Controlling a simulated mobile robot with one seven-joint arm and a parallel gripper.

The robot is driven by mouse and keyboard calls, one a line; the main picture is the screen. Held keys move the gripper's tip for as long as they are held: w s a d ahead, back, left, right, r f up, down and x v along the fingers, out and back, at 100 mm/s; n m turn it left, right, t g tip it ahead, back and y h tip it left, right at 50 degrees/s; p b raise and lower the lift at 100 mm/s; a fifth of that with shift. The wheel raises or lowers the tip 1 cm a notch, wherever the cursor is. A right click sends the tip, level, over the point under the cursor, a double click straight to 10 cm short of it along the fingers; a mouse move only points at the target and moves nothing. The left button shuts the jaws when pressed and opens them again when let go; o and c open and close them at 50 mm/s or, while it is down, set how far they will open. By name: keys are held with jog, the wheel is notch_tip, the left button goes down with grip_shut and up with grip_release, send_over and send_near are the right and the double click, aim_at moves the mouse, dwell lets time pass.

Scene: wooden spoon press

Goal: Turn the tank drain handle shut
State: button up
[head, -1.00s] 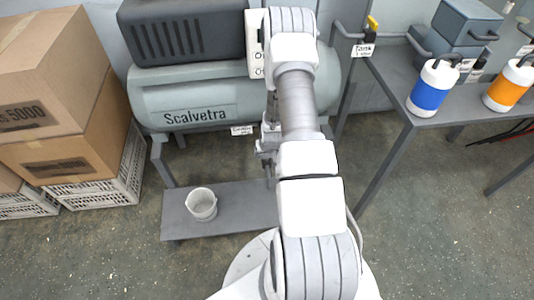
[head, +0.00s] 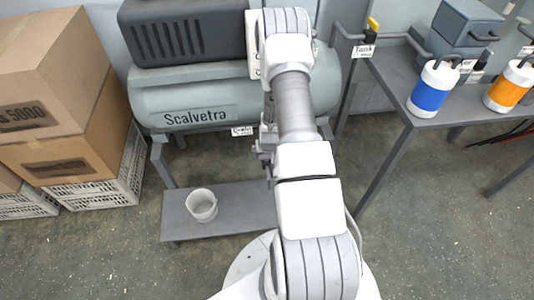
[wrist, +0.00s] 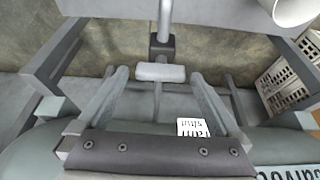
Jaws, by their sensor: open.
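The drain handle (wrist: 160,72), a short pale grey bar, shows in the wrist view below a dark valve block (wrist: 161,46) on a grey pipe. It lies crosswise in that picture. My gripper (wrist: 158,78) is open, with one finger on each side of the handle and gaps visible; whether it touches is not clear. A white drain label (wrist: 193,127) hangs close to the right finger, its text upside down. In the head view the tank (head: 205,105) is a grey-green cylinder marked Scalvetra. My arm hides the handle there; the drain label (head: 242,131) shows beside my gripper (head: 264,152).
A grey lower shelf (head: 230,222) under the tank carries a white cup (head: 201,205). Cardboard boxes (head: 50,70) on crates stand at left. A table (head: 395,95) with blue (head: 433,88) and orange (head: 508,85) canisters stands at right. Frame legs flank the valve.

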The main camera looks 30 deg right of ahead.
jog(key=shift+r, duration=0.1)
jog(key=p+v, duration=0.5)
jog(key=v, duration=1.2)
jog(key=shift+r, duration=0.15)
